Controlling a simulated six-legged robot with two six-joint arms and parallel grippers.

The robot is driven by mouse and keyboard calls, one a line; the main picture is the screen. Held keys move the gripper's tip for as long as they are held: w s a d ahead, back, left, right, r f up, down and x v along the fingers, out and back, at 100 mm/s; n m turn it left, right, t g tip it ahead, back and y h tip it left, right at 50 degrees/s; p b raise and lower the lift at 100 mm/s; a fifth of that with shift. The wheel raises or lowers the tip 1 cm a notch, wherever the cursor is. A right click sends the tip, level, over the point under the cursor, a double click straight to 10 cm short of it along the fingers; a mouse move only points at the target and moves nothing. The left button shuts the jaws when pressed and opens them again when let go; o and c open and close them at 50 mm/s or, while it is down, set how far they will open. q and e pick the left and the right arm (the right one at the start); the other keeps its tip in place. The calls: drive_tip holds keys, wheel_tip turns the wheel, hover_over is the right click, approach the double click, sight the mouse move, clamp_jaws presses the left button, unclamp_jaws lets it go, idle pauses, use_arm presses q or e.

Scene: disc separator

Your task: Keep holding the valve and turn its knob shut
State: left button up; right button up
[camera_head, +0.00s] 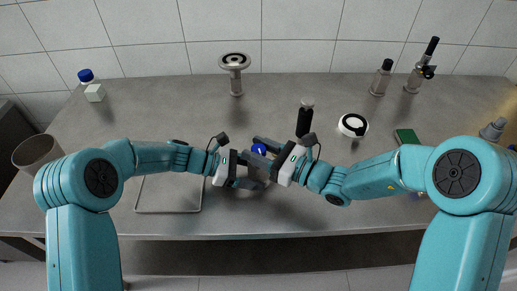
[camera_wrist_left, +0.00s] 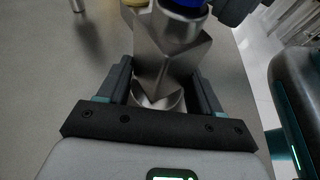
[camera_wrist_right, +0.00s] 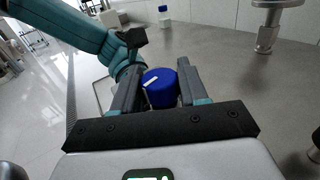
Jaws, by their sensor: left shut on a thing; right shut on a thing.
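The valve has a grey metal body (camera_wrist_left: 165,55) and a round blue knob (camera_wrist_right: 160,88) with a white mark on its top. My left gripper (camera_wrist_left: 163,85) is shut on the metal body, which stands between its two fingers in the left wrist view. My right gripper (camera_wrist_right: 158,85) is shut on the blue knob, with one finger on each side of it. In the head view, the left gripper (camera_head: 236,170) and the right gripper (camera_head: 270,157) meet near the front middle of the table. The knob (camera_head: 259,149) shows there between them, and the body is mostly hidden.
A grey table (camera_head: 300,220) lies below. A disc-topped metal stand (camera_head: 235,75) is at the back. A black-topped bottle (camera_head: 305,118) and a white ring-shaped thing (camera_head: 352,125) are close to the right gripper.

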drive_tip(key=shift+a+r+m+t+h, duration=0.1)
drive_tip(key=shift+m+t+h, duration=1.95)
drive_tip(key=shift+t, duration=0.25)
drive_tip(key=shift+h, duration=0.25)
drive_tip(key=o, duration=1)
drive_tip(key=shift+c, duration=0.2)
drive_tip(key=v, duration=0.7)
drive_tip(key=shift+s+d, duration=0.2)
drive_tip(key=shift+s, duration=0.1)
